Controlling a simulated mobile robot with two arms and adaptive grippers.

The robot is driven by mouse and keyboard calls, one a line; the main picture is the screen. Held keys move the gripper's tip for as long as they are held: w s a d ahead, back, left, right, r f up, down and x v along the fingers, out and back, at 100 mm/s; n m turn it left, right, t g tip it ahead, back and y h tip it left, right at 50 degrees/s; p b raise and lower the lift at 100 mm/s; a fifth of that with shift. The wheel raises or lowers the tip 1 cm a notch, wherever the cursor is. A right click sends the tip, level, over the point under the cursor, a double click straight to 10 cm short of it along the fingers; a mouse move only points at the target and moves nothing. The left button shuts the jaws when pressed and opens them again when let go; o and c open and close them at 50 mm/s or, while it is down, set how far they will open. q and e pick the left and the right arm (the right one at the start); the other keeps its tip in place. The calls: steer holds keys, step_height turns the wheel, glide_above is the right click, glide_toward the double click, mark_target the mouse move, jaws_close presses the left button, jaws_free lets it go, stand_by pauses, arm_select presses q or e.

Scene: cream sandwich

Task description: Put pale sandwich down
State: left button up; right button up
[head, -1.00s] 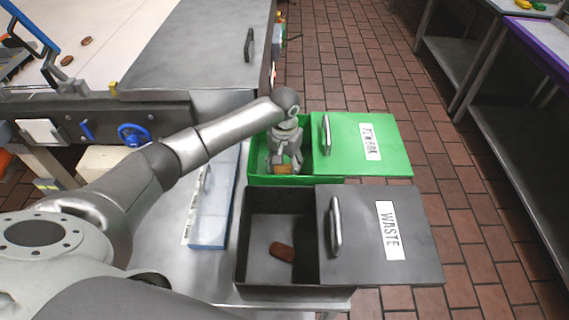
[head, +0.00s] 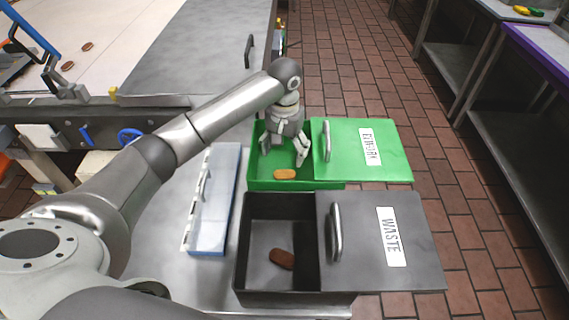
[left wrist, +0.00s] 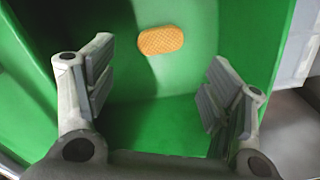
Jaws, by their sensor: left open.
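The pale sandwich (head: 285,174) is a small tan oval inside the green bin (head: 262,184), near its front wall. In the left wrist view the sandwich (left wrist: 161,40) lies on the green bin floor, beyond the fingertips and apart from them. My left gripper (head: 284,150) is over the green bin with its fingers pointing down, behind the sandwich. The left wrist view shows its two fingers (left wrist: 158,95) spread wide with nothing between them. My right gripper is not in view.
The green bin's lid (head: 375,150) is slid to the right. In front stands the dark waste bin (head: 262,215) with a brown sandwich (head: 281,259) inside. A blue-white box (head: 213,200) is left of the bins. Brown pieces lie on the belt at upper left.

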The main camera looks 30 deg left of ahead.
arm_select(q)
step_height(320, 180, up, 4)
steer(key=shift+f, duration=0.1)
stand_by(0.5)
